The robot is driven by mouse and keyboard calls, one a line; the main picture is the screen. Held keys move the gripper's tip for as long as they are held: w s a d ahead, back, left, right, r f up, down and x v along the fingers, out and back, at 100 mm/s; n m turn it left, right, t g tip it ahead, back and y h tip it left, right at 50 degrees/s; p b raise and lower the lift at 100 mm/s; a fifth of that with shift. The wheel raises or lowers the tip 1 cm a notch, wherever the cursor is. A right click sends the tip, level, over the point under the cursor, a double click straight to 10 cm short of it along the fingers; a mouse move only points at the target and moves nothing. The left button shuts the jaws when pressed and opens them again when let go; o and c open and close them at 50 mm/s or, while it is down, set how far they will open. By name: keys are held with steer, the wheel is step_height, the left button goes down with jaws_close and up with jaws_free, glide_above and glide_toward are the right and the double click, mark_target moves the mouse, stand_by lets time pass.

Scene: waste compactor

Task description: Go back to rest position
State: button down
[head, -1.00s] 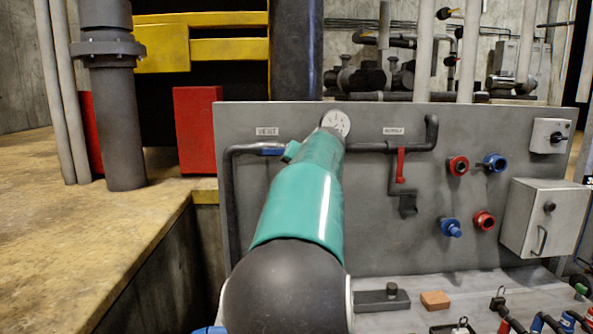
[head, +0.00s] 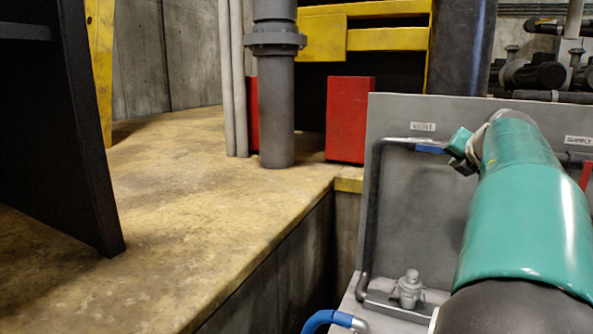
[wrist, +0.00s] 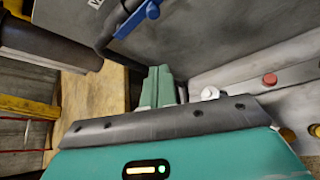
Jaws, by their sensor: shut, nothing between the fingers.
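My green arm reaches up from the lower right in the head view, in front of the grey panel (head: 420,190). My gripper (head: 459,140) is at its far end, beside the blue vent handle (head: 430,148), though from this side I cannot tell the gap between them. In the wrist view, my gripper (wrist: 158,75) shows its two green fingers together with nothing between them. The blue handle (wrist: 137,18) is above and apart from the fingers there.
A dark pipe (head: 370,220) runs down the panel to a grey valve fitting (head: 408,288). A blue hose (head: 330,318) lies at the bottom. Red blocks (head: 350,120) and a dark column (head: 276,100) stand behind.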

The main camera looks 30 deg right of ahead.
steer(key=w+a+r+m+t+h, duration=0.1)
steer(key=w+a+m+t, duration=0.1)
steer(key=a+m, duration=0.55)
steer(key=w+a+r+m+t+h, duration=0.1)
steer(key=w+a+m+t, duration=0.15)
steer(key=a+m, duration=0.45)
steer(key=s+a+f+m+g+y, duration=0.2)
steer(key=s+a+f, duration=0.3)
steer(key=a+f, duration=0.4)
steer(key=s+a+f+m+g+y, duration=0.3)
steer(key=a+f, duration=0.6)
steer(key=a, duration=0.5)
steer(key=s+a+f+m+g+y, duration=0.3)
steer(key=s+a+f+g+y, duration=0.1)
steer(key=s+a+f, duration=0.4)
steer(key=a+f, duration=0.2)
steer(key=a, duration=0.1)
steer(key=shift+a, duration=0.15)
steer(key=shift+s+d, duration=0.1)
steer(key=shift+d, duration=0.15)
